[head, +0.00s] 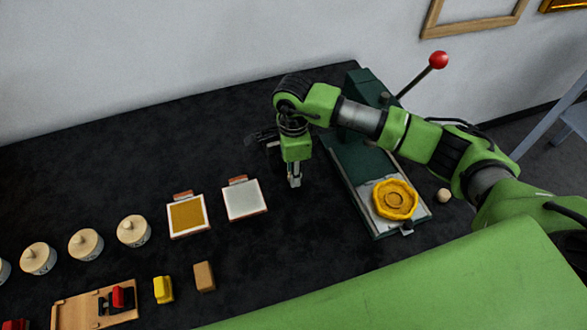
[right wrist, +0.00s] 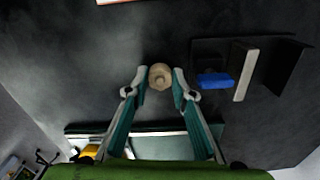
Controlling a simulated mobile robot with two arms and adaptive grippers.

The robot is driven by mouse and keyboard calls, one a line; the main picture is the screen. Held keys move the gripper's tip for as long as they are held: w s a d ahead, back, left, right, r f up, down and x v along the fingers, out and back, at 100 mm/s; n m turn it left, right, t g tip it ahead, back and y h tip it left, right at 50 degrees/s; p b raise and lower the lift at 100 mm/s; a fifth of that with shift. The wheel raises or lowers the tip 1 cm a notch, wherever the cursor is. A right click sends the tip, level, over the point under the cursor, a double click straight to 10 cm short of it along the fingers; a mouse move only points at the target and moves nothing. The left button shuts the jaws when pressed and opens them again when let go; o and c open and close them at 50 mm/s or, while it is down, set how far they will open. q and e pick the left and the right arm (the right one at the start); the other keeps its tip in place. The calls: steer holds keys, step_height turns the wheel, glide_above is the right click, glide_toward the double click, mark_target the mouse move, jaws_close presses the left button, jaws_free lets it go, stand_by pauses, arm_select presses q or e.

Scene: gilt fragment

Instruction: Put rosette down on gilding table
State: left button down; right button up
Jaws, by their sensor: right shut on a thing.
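A small pale beige rosette (right wrist: 160,77), round and faceted, sits between the fingertips of my right gripper (right wrist: 160,82) in the right wrist view. In the head view the right gripper (head: 294,182) points down over the bare middle of the black gilding table (head: 240,130). The fingers are close together there, and the rosette cannot be made out in them. Whether the rosette touches the table cannot be told. My left gripper is in neither view.
Right of the gripper is a green press (head: 360,160) with a red-knobbed lever (head: 438,60) and a yellow scalloped mould (head: 395,200). A small beige ball (head: 444,195) lies beside it. Left are a white pad (head: 242,200), a gold pad (head: 187,216) and several lidded jars (head: 134,231).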

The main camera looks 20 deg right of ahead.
steer(key=shift+f, duration=0.3)
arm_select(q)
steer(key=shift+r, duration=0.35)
arm_select(e)
steer(key=shift+f, duration=0.2)
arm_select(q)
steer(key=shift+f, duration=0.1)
arm_select(e)
steer(key=shift+f, duration=0.1)
steer(key=o, duration=0.7)
steer(key=shift+o, duration=0.5)
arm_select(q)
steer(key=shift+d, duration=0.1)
